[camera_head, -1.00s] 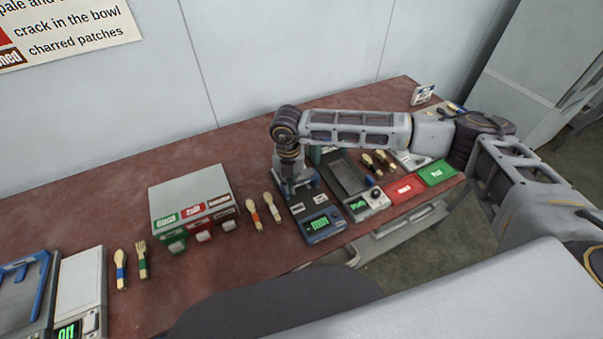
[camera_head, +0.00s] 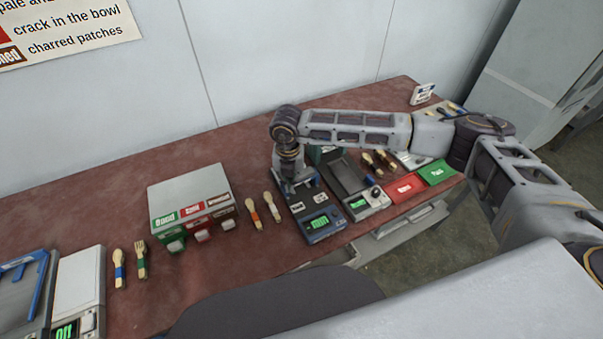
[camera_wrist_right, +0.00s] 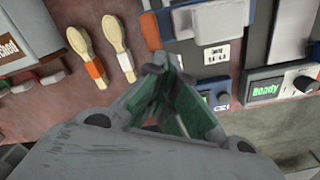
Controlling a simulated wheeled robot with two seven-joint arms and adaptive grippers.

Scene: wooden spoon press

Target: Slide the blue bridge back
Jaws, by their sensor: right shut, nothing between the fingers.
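The press (camera_head: 314,226) with a dark blue front and a lit green display stands right of the middle of the table. The blue bridge (camera_head: 312,182) lies across its far part, largely hidden by my right gripper (camera_head: 290,188), which points down there. In the right wrist view, a blue edge of the bridge (camera_wrist_right: 236,14) shows at the top, beside a grey block. My right gripper (camera_wrist_right: 170,62) is shut and empty, with its fingertips close to the near side of the bridge. I cannot tell whether they touch. My left gripper is out of view.
Spoons (camera_head: 262,212) lie left of the press, with a sorting box (camera_head: 190,198) beyond them. A second machine (camera_head: 356,190) stands close on the right, then red (camera_head: 405,187) and green (camera_head: 437,172) bins. Another blue-barred press (camera_head: 38,285) stands far left.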

